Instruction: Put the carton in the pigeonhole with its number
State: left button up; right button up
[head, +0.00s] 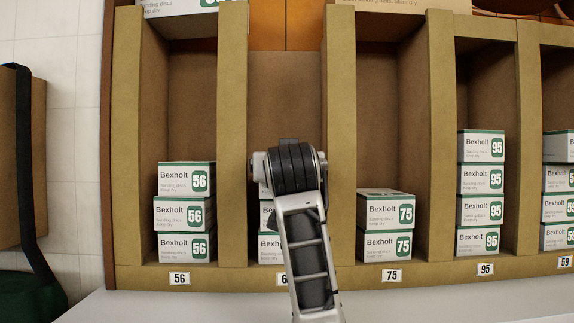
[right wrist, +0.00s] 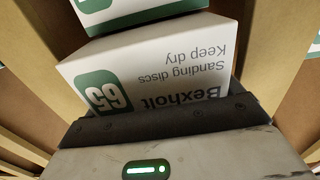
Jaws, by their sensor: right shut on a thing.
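My right gripper (head: 290,168) is in front of the second pigeonhole (head: 284,90) from the left, whose number plate (head: 283,279) is partly covered by my arm and shows only a 6. In the right wrist view the gripper (right wrist: 165,130) is shut on a white carton (right wrist: 150,65) with green marking; its text is upside down and its number appears to be 65. Another carton (right wrist: 150,12) shows right beyond it. In the head view, white cartons (head: 267,246) stacked in this pigeonhole are mostly hidden by my arm. I cannot tell whether the held carton touches the stack.
Neighbouring pigeonholes hold stacked cartons: 56 (head: 185,215) at left, 75 (head: 385,215) and 95 (head: 480,210) at right, 59 (head: 557,207) at far right. Upright dividers (head: 233,130) (head: 341,130) stand close on both sides. A pale ledge (head: 180,305) lies in front.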

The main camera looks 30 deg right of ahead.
jog(key=o, duration=0.6)
jog(key=shift+s, duration=0.1)
jog(key=shift+s+a, duration=0.2)
pick_arm(q)
jog(key=f+b, duration=0.1)
jog(key=b, duration=0.3)
jog(key=shift+w+d+f, duration=0.1)
jog(key=shift+d+f, duration=0.25)
jog(key=shift+d, duration=0.05)
pick_arm(e)
jog(key=v, duration=1.5)
jog(key=shift+s, duration=0.2)
